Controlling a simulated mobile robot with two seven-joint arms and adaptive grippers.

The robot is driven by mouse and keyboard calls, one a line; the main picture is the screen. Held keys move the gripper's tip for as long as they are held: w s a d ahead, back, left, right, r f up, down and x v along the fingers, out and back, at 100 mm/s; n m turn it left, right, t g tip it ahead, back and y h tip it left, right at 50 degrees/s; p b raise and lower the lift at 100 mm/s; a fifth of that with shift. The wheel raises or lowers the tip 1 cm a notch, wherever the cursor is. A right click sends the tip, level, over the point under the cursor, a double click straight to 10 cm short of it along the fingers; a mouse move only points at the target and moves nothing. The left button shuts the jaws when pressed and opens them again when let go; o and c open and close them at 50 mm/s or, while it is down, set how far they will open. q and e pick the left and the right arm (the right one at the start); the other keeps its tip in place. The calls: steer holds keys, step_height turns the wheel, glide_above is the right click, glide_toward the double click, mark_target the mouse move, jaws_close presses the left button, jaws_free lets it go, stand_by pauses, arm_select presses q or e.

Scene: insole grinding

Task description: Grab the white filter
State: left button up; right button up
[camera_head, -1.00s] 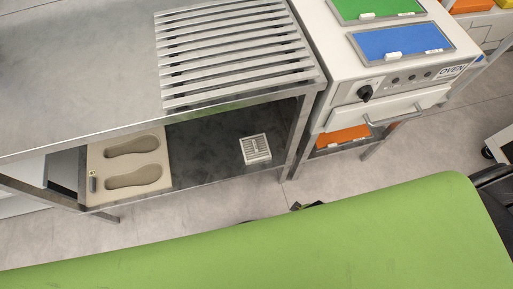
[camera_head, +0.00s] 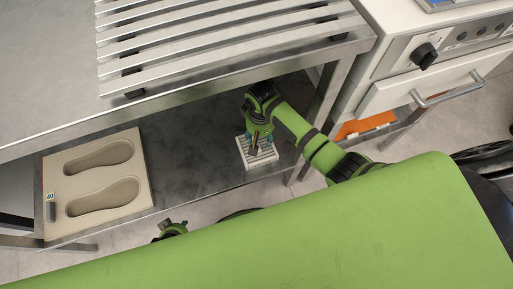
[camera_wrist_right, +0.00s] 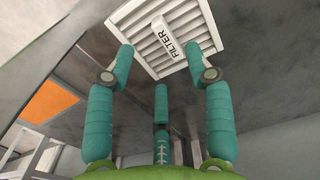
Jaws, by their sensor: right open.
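The white filter (camera_head: 264,161) is a small square slatted block on the lower shelf of the metal table. In the right wrist view the filter (camera_wrist_right: 148,44) shows its slats and a raised bar labelled FILTER. My right gripper (camera_head: 258,138) is over the filter, pointing down at it. In the right wrist view its teal fingers (camera_wrist_right: 160,62) are spread apart, with their tips by the filter's near part and nothing clearly held between them. Contact with the filter cannot be told. My left gripper does not show clearly.
The metal table's slatted top (camera_head: 215,58) hangs above the shelf. A beige insole mould (camera_head: 97,208) lies on the shelf at left. A table leg (camera_head: 327,95) and the white oven (camera_head: 400,65) stand at right. Bare shelf (camera_head: 195,150) separates mould and filter.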

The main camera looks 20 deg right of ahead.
mark_target(258, 143)
steer(key=shift+w+a+f+b, duration=0.15)
steer(key=shift+f+b, duration=0.35)
steer(key=shift+f, duration=0.65)
steer(key=shift+w+a+f+b, duration=0.15)
steer(key=shift+f+b, duration=0.35)
steer(key=shift+f, duration=0.65)
steer(key=shift+d, duration=0.1)
steer(key=shift+c, duration=0.4)
jaws_close()
